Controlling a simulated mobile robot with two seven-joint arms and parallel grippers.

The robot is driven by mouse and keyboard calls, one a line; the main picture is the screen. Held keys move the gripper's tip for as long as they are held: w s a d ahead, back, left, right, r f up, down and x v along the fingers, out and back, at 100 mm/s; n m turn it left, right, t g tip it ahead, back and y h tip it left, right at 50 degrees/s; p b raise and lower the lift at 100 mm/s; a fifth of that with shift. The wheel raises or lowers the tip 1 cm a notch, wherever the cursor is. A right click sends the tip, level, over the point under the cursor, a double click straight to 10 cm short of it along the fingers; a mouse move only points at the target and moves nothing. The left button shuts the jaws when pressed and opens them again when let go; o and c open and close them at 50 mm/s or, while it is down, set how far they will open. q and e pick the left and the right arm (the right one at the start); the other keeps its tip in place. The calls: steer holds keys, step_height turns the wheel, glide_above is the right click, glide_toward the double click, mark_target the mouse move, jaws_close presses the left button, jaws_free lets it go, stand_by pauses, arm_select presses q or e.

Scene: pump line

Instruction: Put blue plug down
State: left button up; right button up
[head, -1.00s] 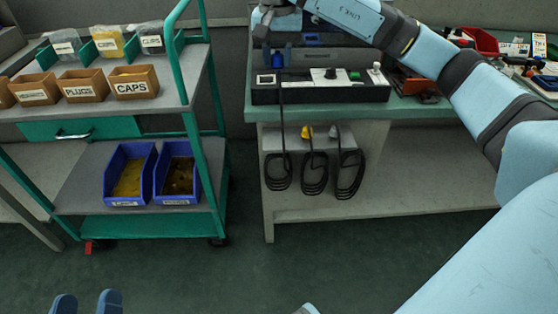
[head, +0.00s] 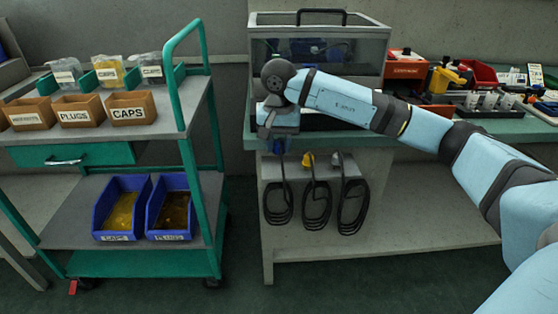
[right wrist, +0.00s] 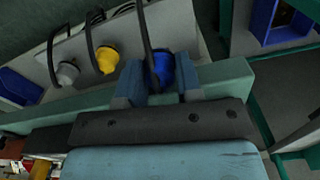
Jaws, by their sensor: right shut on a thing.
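My right gripper (head: 278,146) is at the front edge of the bench, above the pale cable holder (head: 326,170). In the right wrist view its fingers (right wrist: 160,82) are shut on the blue plug (right wrist: 162,66), with its black cable running away from it. The plug is mostly hidden by the gripper in the head view, where its cable (head: 277,205) hangs in a loop. A yellow plug (head: 308,160) and a grey plug (head: 337,159) sit beside it in a row on the holder. Whether the blue plug touches the holder cannot be told. My left gripper is not in view.
A clear-fronted case (head: 345,50) stands on the bench behind my arm. A green cart (head: 186,110) with labelled boxes and blue bins (head: 122,207) stands to the left. Red boxes and a yellow tool lie right on the bench. The floor between cart and bench is clear.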

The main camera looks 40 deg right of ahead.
mark_target(279, 156)
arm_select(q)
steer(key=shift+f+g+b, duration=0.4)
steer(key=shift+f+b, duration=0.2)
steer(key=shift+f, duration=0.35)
arm_select(e)
steer(key=shift+f, duration=2)
steer(key=shift+f, duration=0.2)
steer(key=o, duration=0.9)
steer(key=shift+o, duration=0.2)
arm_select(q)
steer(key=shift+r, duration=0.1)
arm_select(e)
steer(key=shift+r, duration=0.15)
arm_select(q)
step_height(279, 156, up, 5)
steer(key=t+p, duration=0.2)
steer(key=p, duration=0.2)
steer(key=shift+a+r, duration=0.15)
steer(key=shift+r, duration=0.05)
arm_select(e)
step_height(279, 156, up, 12)
steer(key=shift+r, duration=0.1)
